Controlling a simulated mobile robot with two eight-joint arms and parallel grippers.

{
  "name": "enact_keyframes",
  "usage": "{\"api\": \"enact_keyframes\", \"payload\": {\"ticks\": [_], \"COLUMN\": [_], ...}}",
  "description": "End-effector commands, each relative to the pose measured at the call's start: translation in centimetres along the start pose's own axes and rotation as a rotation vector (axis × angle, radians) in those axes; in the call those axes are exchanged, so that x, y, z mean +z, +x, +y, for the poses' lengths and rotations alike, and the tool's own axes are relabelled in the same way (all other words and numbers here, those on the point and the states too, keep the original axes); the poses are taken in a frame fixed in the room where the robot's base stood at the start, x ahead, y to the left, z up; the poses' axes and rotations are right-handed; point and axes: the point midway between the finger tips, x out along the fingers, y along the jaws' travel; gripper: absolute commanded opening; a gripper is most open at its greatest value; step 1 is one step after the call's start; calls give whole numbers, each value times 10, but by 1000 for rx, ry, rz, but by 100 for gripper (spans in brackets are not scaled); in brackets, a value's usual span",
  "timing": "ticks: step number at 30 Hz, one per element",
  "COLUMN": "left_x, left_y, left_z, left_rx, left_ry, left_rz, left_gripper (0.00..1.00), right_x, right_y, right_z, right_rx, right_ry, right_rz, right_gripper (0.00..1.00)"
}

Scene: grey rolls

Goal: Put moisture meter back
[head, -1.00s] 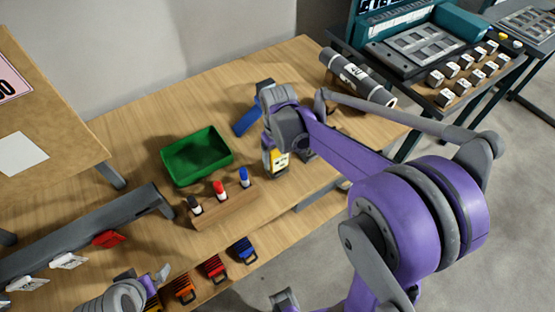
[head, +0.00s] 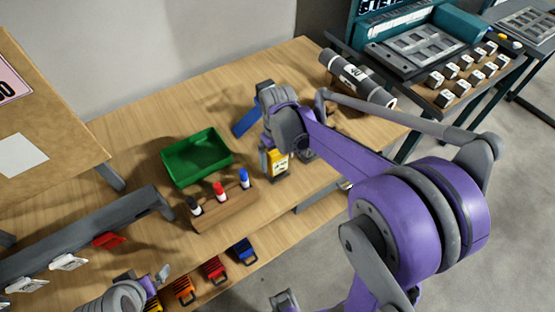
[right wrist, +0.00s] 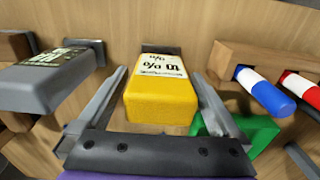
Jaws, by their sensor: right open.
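The moisture meter, a yellow block with a white label marked with percent signs (head: 277,162), stands near the table's front edge, right of the marker stand. In the right wrist view the yellow meter (right wrist: 150,102) lies between my spread fingers, with gaps on both sides. A dark holder (right wrist: 160,48) shows at its far end. My right gripper (right wrist: 158,78) is open around the meter. The arm hides part of the area behind it. My left gripper (head: 160,273) is at the lower left in the head view; its jaw opening is unclear.
A wooden stand (head: 227,210) with black, red and blue markers is left of the meter, before a green tray (head: 197,158). A grey device (right wrist: 45,80) stands close on the other side. A labelled roll (head: 357,77) lies at the back right.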

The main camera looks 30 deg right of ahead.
Motion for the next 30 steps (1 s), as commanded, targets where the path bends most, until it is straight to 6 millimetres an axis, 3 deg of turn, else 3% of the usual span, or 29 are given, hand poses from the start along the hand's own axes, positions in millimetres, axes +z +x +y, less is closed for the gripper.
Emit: {"api": "enact_keyframes", "payload": {"ticks": [9,15,19,22,30], "left_x": [-6,-8,-8,-8,-8], "left_y": [-7,-9,-9,-9,-9], "left_z": [0,0,0,0,0], "left_rx": [0,0,0,0,0], "left_ry": [0,0,0,0,0], "left_rz": [5,6,7,7,7], "left_gripper": [100,100,100,100,100], "right_x": [0,0,4,18,93], "right_y": [-69,-97,-103,-103,-76], "right_z": [0,0,-2,-12,-55], "right_rx": [0,0,2,10,33], "right_ry": [1,0,1,5,41], "right_rz": [0,0,9,48,276], "right_gripper": [100,100,100,100,100]}}
